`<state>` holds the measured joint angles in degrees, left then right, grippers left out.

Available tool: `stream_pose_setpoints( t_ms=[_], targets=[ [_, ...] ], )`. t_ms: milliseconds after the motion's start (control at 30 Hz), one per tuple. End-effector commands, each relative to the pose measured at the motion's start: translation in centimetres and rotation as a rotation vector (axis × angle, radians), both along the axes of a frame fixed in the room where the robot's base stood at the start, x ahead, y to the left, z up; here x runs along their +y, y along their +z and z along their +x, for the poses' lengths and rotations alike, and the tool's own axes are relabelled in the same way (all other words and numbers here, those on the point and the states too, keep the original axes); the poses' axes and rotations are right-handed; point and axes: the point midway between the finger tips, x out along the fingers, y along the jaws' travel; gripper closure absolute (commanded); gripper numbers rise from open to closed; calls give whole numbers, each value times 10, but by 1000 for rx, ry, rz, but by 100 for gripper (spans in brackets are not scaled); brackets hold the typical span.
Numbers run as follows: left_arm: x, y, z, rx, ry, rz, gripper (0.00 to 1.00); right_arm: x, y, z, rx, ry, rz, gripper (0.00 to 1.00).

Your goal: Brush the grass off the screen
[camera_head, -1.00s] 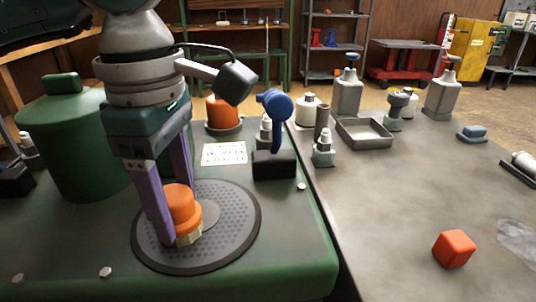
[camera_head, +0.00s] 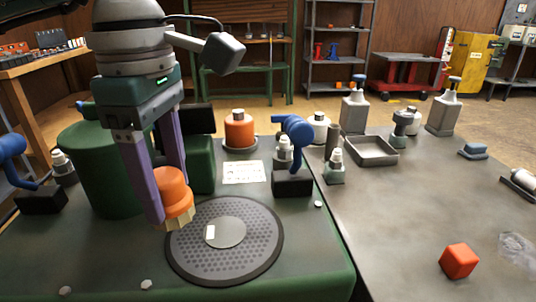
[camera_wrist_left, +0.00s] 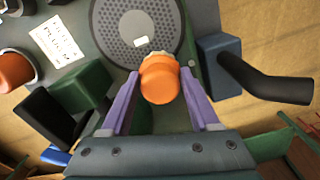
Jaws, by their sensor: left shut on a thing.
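The screen (camera_head: 255,262) is a dark round perforated disc with a plain grey centre, set in the green deck. It also shows in the left wrist view (camera_wrist_left: 108,35). A small pale rectangular patch (camera_head: 210,232) lies on its centre; I see no clear grass on the disc. My left gripper (camera_head: 170,200) is shut on an orange brush (camera_head: 173,190) with pale bristles pointing down. The brush (camera_wrist_left: 160,80) is at the screen's left rim in the head view. I cannot tell whether the bristles touch anything. My right gripper is not in view.
A blue-handled lever (camera_head: 297,135) on a black block stands behind the screen. A green cylinder (camera_head: 105,175) stands left of my gripper. On the grey bench at right are a metal tray (camera_head: 368,152) and a red cube (camera_head: 459,261). The bench's middle is clear.

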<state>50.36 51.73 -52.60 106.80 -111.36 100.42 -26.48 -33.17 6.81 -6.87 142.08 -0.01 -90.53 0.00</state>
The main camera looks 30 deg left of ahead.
Motion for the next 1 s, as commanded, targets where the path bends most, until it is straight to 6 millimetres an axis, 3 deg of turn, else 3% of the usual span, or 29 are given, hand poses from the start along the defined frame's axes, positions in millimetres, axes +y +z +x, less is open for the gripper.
stream_pose_setpoints(
  t_ms=[267,867,1000],
  targets=[
    [5,24,1,0,6,0,83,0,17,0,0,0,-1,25],
    [4,26,1,0,0,0,83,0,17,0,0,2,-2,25],
    [-2,48,4,-5,-109,-8,83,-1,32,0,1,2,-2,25]
  ],
)
